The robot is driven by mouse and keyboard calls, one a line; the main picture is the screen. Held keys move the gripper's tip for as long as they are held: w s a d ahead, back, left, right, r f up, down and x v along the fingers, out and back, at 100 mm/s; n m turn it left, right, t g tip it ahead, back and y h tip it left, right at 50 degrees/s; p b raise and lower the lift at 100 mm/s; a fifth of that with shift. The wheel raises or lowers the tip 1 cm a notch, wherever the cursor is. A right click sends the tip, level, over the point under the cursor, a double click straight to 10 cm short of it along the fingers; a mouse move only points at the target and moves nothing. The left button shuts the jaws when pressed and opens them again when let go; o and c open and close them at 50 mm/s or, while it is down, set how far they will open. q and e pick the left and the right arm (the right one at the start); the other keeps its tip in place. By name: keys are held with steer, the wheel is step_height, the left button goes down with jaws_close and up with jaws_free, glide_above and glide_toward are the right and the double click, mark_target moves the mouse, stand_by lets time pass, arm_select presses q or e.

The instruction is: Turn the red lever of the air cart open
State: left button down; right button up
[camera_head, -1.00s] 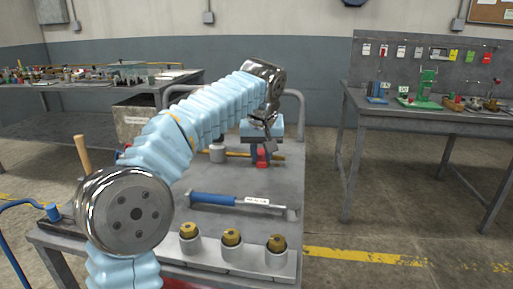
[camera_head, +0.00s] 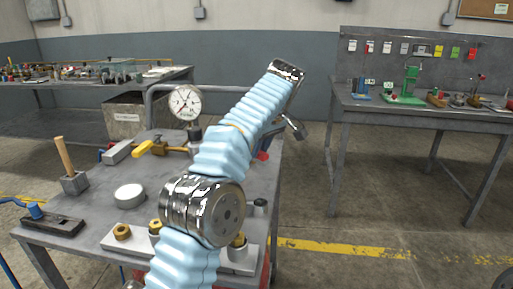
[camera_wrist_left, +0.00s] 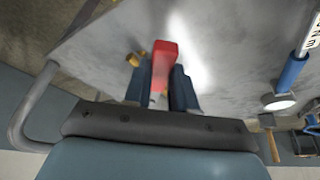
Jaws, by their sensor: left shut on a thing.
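A bit of the red lever (camera_head: 263,156) shows past my arm at the cart's right side. In the left wrist view the red lever (camera_wrist_left: 164,58) stands between the two dark fingers of my left gripper (camera_wrist_left: 160,80), which is shut on it. In the head view my left arm hides most of that gripper and the lever's base. My right gripper is not in view.
A blue-handled tool (camera_wrist_left: 291,72) lies there. A workbench (camera_head: 420,112) stands at right, with free floor between.

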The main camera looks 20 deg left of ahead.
arm_select(q)
steer(key=shift+w, duration=0.15)
stand_by(0.4)
steer(key=c, duration=0.9)
jaws_free()
steer(key=shift+d+r, duration=0.1)
steer(key=shift+d+r, duration=0.1)
steer(key=shift+r, duration=0.05)
steer(key=shift+s+d+r+b, duration=0.1)
steer(key=shift+s+d+b, duration=0.6)
steer(key=shift+d, duration=1.1)
steer(key=shift+s+d+r+b, duration=0.15)
steer(key=shift+s+d, duration=1)
steer(key=shift+d, duration=0.7)
steer(key=shift+s+d+r+b, duration=0.1)
steer(key=shift+s+d+b, duration=0.6)
steer(key=shift+d, duration=1.1)
steer(key=shift+s, duration=0.2)
steer(key=shift+c, duration=0.4)
